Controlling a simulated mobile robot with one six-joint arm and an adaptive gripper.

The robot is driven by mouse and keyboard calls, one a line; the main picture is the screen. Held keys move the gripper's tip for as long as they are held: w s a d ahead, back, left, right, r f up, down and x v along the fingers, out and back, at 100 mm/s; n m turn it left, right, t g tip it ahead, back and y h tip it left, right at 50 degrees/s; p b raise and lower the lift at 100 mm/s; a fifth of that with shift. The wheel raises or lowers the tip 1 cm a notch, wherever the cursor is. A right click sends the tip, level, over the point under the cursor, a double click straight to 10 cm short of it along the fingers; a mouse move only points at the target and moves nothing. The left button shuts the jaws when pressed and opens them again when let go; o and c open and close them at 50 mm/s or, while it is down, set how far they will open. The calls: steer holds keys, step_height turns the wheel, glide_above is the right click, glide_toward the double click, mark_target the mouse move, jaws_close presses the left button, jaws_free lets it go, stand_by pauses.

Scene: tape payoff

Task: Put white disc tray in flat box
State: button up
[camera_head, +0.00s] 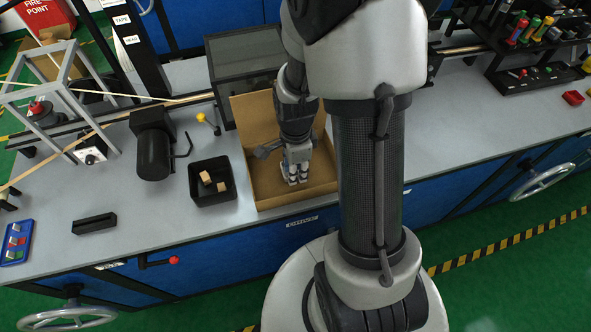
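The flat box (262,180) is an open, shallow cardboard box near the middle of the grey bench, with its back flap standing up. My gripper (297,179) points down over the box's floor, close to it or inside it. My arm covers the box's right part. The gripper's fingers are small and close together here, so I cannot tell whether they are open or hold anything. I cannot make out a white disc tray; it may be hidden behind my arm.
A black bin (212,182) with wooden blocks stands left of the box. A black motor (153,147) and a yellow-knobbed lever (207,121) are nearby. A dark glossy case (245,62) stands behind the box. The bench's right front is clear.

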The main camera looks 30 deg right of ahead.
steer(key=s+a+r+n+t+p, duration=0.1)
steer(key=s+a+r+n+p, duration=0.3)
steer(key=r, duration=0.7)
steer(key=a+r+n+t+b, duration=0.1)
steer(key=r+n, duration=0.5)
steer(key=r, duration=0.5)
steer(key=s+a+r+n+t, duration=0.2)
steer(key=s+a+r+n, duration=0.2)
steer(key=n, duration=0.7)
steer(key=s+r, duration=0.2)
steer(key=s, duration=0.2)
steer(key=shift+a+r+t, duration=0.25)
steer(key=shift+a+t, duration=0.05)
steer(key=shift+p, duration=0.3)
steer(key=shift+c, duration=0.5)
